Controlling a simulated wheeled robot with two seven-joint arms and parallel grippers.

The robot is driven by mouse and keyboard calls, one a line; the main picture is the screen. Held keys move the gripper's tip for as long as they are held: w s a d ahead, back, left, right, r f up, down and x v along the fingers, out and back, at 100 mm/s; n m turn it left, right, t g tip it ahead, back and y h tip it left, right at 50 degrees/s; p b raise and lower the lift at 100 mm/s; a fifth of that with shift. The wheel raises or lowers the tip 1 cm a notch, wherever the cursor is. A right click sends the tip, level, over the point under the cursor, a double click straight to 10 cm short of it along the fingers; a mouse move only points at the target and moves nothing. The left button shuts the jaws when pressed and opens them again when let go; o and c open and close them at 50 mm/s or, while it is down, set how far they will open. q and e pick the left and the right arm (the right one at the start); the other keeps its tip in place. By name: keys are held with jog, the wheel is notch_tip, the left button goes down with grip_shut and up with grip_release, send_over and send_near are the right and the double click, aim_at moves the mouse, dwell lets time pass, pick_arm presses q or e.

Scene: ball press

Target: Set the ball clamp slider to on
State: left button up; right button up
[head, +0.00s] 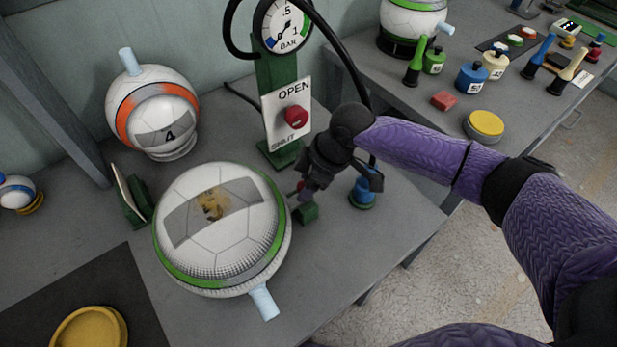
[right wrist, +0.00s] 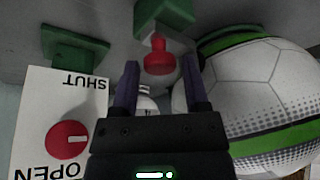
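A white ball with a green band (head: 225,225) sits on the bench, its pale blue spout pointing toward the front; it also shows in the right wrist view (right wrist: 262,90). Beside it is a small green block (head: 306,212) with a red knob, mostly hidden behind my gripper in the head view. In the right wrist view the red knob (right wrist: 158,58) stands beyond and between my fingertips, near a green block (right wrist: 165,15). My right gripper (right wrist: 161,80) is open, with nothing visibly held. I cannot read the slider's setting. My left gripper is out of view.
A green post carries a pressure gauge (head: 287,25) and an OPEN/SHUT panel (head: 273,120) with a red knob (head: 296,116). A blue-topped object (head: 362,190) stands close to my right gripper. An orange-banded ball (head: 150,100) is behind. A second table (head: 460,90) holds several small items.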

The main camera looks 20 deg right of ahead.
jog(key=shift+o, duration=0.9)
jog(key=p+v, duration=0.3)
jog(key=v, duration=0.7)
jog(key=shift+f, duration=0.1)
